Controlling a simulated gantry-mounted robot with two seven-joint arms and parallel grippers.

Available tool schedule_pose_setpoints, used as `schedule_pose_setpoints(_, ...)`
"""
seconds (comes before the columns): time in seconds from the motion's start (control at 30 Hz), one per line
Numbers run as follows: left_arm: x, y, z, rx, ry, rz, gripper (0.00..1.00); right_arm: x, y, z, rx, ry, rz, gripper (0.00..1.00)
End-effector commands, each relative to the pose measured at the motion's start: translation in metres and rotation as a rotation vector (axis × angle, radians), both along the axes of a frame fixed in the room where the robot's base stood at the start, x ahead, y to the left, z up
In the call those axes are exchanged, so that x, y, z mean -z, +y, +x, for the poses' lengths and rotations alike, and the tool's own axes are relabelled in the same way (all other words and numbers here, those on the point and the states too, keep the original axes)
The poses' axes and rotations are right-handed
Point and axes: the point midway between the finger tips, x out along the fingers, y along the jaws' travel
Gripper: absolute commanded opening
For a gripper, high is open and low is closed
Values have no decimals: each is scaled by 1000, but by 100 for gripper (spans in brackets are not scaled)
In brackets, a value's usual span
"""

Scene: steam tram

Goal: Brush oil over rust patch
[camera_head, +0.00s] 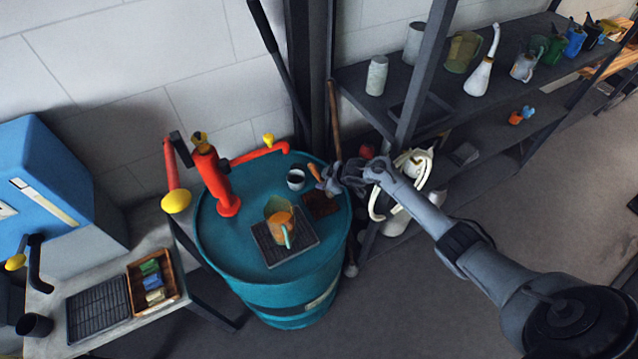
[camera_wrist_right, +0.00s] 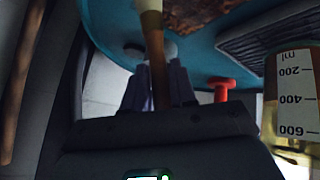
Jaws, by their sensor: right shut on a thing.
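A teal drum (camera_head: 225,250) stands in the middle of the head view. A rough brown rust patch (camera_head: 320,206) lies on its top at the right; it also shows at the top of the wrist view (camera_wrist_right: 200,12). My right gripper (camera_head: 332,180) is just above the drum's right rim, beside the patch. It is shut on a brush with a brown wooden handle (camera_wrist_right: 157,60); the brush's far end leaves the wrist view at the top. I cannot tell whether the bristles touch the patch. A measuring jug with amber oil (camera_head: 280,217) stands on a dark grate (camera_head: 270,253). My left gripper is not in view.
A red hand pump (camera_head: 215,180) rises from the drum's back left. A dark shelf (camera_head: 440,95) with several cans and a white watering can (camera_head: 420,165) are to the right.

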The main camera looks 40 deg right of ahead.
Motion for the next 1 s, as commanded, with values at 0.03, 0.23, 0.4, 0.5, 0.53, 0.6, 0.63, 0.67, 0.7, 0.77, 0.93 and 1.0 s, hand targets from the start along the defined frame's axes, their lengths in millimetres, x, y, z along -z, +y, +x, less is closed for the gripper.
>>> schedule_pose_setpoints(0.03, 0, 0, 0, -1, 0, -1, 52, 0, -2, 0, 0, -1, 0, 0)
schedule_pose_setpoints(0.23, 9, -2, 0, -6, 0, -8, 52, 2, -4, 8, 0, -3, 1, 0)
schedule_pose_setpoints(0.4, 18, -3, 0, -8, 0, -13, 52, 3, -6, 17, 1, -3, 0, 0)
schedule_pose_setpoints(0.5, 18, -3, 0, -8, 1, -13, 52, 1, -5, 19, -1, -2, 0, 0)
schedule_pose_setpoints(0.53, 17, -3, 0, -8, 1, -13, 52, 1, -4, 19, -1, -2, 0, 0)
schedule_pose_setpoints(0.6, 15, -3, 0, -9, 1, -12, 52, 0, -2, 20, -2, -1, 1, 0)
schedule_pose_setpoints(0.63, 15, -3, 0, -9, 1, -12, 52, 0, 0, 20, -2, -1, 1, 0)
schedule_pose_setpoints(0.67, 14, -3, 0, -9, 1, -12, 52, 0, 2, 20, -2, -1, 1, 0)
schedule_pose_setpoints(0.7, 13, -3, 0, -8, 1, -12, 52, 0, 5, 21, -2, -1, 2, 0)
schedule_pose_setpoints(0.77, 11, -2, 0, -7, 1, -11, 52, 0, 9, 22, -2, -1, 2, 0)
schedule_pose_setpoints(0.93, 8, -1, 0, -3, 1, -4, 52, 0, 23, 25, -2, 0, 1, 0)
schedule_pose_setpoints(1.0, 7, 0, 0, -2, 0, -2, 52, 1, 26, 26, -2, 0, 1, 0)
